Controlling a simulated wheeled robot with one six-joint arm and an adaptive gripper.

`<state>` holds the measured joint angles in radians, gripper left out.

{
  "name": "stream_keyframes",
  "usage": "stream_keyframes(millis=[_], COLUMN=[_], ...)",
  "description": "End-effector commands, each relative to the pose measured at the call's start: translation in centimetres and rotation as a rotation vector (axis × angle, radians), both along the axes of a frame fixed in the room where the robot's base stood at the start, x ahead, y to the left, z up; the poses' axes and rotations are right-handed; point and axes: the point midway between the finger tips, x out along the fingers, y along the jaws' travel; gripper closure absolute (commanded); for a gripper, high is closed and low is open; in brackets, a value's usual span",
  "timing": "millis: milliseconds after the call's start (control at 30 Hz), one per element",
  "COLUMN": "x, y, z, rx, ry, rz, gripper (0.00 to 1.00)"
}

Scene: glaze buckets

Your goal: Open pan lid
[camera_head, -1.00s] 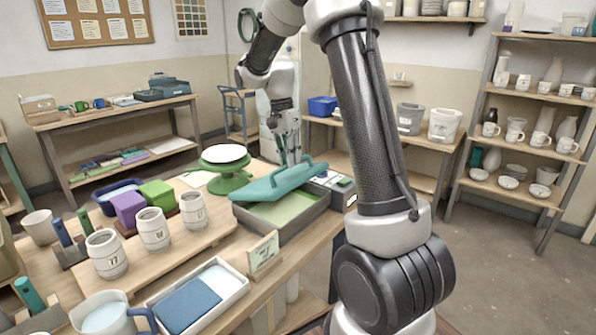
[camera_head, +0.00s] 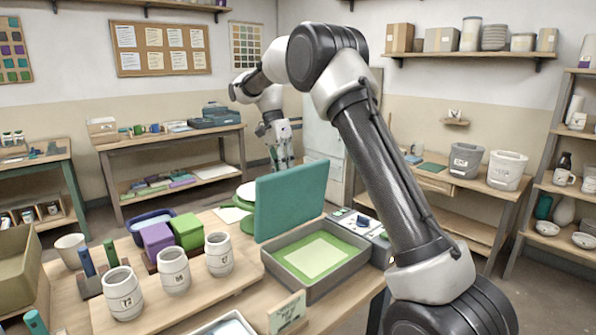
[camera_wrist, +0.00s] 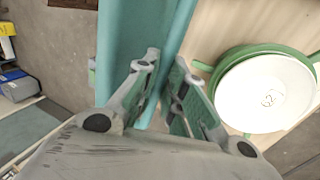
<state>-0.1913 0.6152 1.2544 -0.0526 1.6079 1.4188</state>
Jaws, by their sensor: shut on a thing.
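The pan (camera_head: 285,283) is a grey rectangular tray at the right end of the bench, with a green inside and a paler rectangle on its floor. Its lid (camera_head: 292,198) is a flat teal panel standing nearly upright at the pan's back left side. Its lower edge is near the pan's rim, and I cannot tell whether they touch. My gripper (camera_head: 281,152) is behind the lid, which partly hides it in the head view. In the wrist view my gripper (camera_wrist: 164,84) has its fingers closed around a teal part of the lid (camera_wrist: 132,45).
A green banding wheel with a white top (camera_wrist: 265,92) stands close beside the lid. Several barrel mugs (camera_head: 173,270), a purple block (camera_head: 157,242) and a green block (camera_head: 187,231) stand left of the pan. A small sign (camera_head: 287,311) stands in front.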

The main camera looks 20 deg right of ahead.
Motion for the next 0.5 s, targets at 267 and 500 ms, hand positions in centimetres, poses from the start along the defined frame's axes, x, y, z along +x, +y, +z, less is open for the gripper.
stream_keyframes(millis=[267, 500], x=[3.4, 5.4], y=[1.3, 2.0], z=[-1.9, -3.0], rx=[-0.001, -0.001], ry=[0.012, 0.01], rz=[-0.002, -0.003], gripper=[1.0, 1.0])
